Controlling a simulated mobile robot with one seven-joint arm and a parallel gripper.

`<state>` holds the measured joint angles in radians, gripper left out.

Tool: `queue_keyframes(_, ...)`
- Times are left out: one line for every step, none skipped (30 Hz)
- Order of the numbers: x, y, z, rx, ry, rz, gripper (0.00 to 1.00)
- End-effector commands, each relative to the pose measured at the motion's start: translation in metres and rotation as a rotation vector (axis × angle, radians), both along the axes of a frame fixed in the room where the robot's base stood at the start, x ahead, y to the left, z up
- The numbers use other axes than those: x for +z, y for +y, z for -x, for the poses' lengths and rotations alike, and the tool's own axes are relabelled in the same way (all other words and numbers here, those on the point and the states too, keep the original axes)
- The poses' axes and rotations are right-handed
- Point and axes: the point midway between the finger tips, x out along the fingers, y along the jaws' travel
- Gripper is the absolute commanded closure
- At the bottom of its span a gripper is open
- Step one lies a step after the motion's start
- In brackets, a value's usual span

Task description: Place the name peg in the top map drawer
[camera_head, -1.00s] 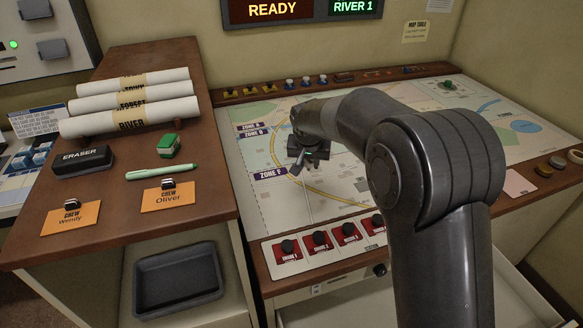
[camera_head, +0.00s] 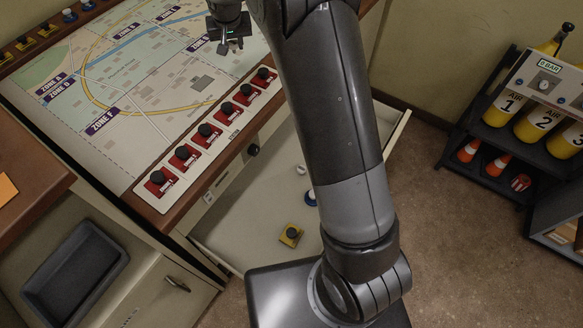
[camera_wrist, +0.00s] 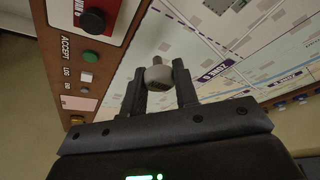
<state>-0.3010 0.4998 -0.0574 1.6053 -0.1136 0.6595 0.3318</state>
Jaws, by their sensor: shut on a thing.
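My gripper (camera_head: 231,47) is above the right part of the map table in the head view. In the wrist view my gripper (camera_wrist: 161,82) is shut on a small pale grey, rounded piece (camera_wrist: 158,74), seemingly the name peg, held at the fingertips. Its lower part is hidden. An open pale drawer (camera_head: 268,190) juts out below the map table's front edge. My arm crosses in front of it and hides part of it.
In the drawer lie a yellow piece with a dark knob (camera_head: 290,235), a blue-and-white piece (camera_head: 311,198) and a small white piece (camera_head: 301,169). A row of red engine switches (camera_head: 205,133) lines the table front. A bottle rack (camera_head: 500,140) stands at right.

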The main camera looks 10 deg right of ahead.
Motion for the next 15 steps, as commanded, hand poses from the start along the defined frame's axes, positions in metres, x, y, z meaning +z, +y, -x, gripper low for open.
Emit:
queue_keyframes(0.000, -0.032, -0.005, -0.042, 0.000, -0.001, 0.94)
queue_keyframes(-0.001, -0.048, -0.007, -0.061, 0.000, -0.001, 0.94)
queue_keyframes(-0.001, -0.070, -0.009, -0.088, 0.000, 0.000, 0.94)
queue_keyframes(-0.001, -0.086, -0.010, -0.108, 0.000, 0.000, 0.94)
queue_keyframes(-0.002, -0.101, -0.010, -0.127, 0.000, -0.001, 0.94)
queue_keyframes(-0.002, -0.121, -0.010, -0.152, 0.000, 0.000, 0.94)
queue_keyframes(-0.003, -0.134, -0.009, -0.168, 0.000, 0.000, 0.94)
queue_keyframes(-0.003, -0.148, -0.008, -0.185, 0.000, 0.000, 0.94)
queue_keyframes(-0.005, -0.164, -0.006, -0.205, 0.001, -0.001, 0.94)
queue_keyframes(-0.007, -0.176, -0.004, -0.218, 0.001, -0.001, 0.94)
queue_keyframes(-0.009, -0.187, -0.002, -0.232, 0.001, -0.001, 0.94)
queue_keyframes(-0.012, -0.201, 0.002, -0.249, 0.002, 0.000, 0.94)
queue_keyframes(-0.015, -0.212, 0.006, -0.261, 0.003, -0.001, 0.94)
queue_keyframes(-0.018, -0.220, 0.009, -0.271, 0.002, -0.001, 0.94)
queue_keyframes(-0.024, -0.231, 0.015, -0.281, 0.004, -0.001, 0.94)
